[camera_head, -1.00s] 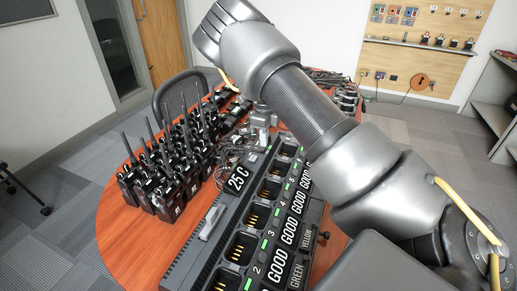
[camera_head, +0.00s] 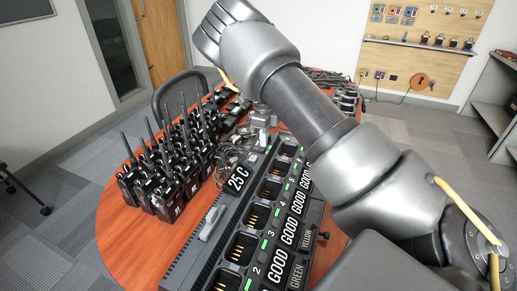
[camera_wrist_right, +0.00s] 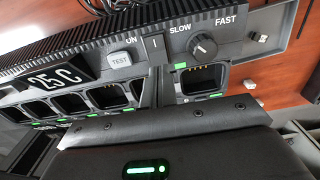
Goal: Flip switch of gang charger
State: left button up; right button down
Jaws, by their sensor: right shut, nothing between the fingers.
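The gang charger (camera_head: 195,250) is a long dark unit on the table, with a "25 C" display (camera_head: 238,179) and a row of bays. In the right wrist view its end panel (camera_wrist_right: 178,54) carries the switch (camera_wrist_right: 154,47), a dark rocker marked "I" beside the word ON. A grey TEST button (camera_wrist_right: 121,60) is left of it and a black SLOW/FAST knob (camera_wrist_right: 203,46) right of it.
Several black radios with antennas (camera_head: 160,175) stand left of the charger on the round wooden table (camera_head: 120,245). Tangled cables (camera_head: 235,150) lie beside its far end. More gear (camera_head: 345,98) sits at the table's far right. Bare table shows at the front left.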

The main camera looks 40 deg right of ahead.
aim_at(264, 149)
jog(key=shift+f+b, duration=0.5)
jog(key=shift+f, duration=0.45)
dwell(0.6)
jog(key=shift+r+p, duration=2.9)
jog(key=shift+r, duration=0.65)
